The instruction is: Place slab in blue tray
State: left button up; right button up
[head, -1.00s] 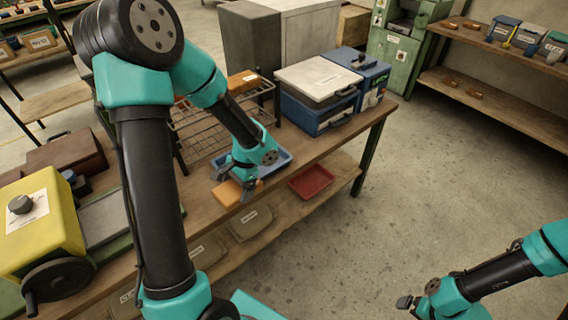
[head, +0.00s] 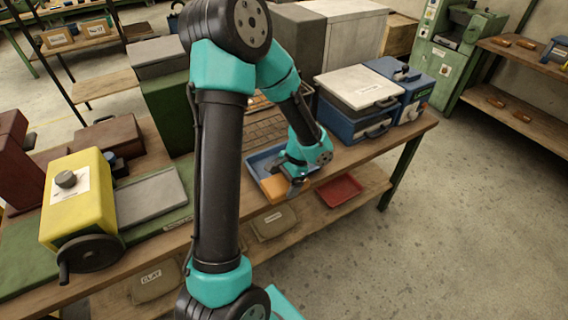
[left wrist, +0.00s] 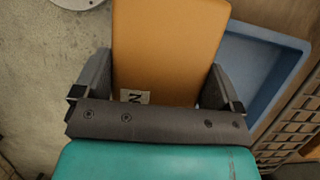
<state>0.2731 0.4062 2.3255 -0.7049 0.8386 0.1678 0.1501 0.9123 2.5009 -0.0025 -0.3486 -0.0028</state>
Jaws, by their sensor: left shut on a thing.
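My left gripper (head: 296,185) is shut on an orange slab (head: 273,188) at the front edge of the workbench. In the left wrist view the slab (left wrist: 168,45) lies between the two fingers (left wrist: 158,85), with a small white label near its lower end. The blue tray (head: 257,162) lies on the bench just behind the slab, partly hidden by my gripper and arm. In the left wrist view the tray (left wrist: 262,62) is to the right, and the slab overlaps its near edge in the picture. The height of the slab above the tray is unclear. My right gripper is out of view.
A red tray (head: 340,188) is to the right of the blue tray. A wire rack (head: 262,128) stands behind it. Blue cases (head: 355,118) stand at the bench's right end, and a yellow machine (head: 78,205) at the left. Open floor lies right of the bench.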

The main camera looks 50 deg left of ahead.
pick_arm(q)
jog(key=w+a, duration=0.3)
jog(key=w+a+f, duration=0.1)
jog(key=w+a, duration=0.2)
jog(key=a, duration=0.1)
jog(key=w+a, duration=0.3)
jog(key=shift+a+f, duration=0.15)
jog(key=shift+f, duration=1.75)
jog(key=shift+f, duration=0.15)
jog(key=o, duration=1)
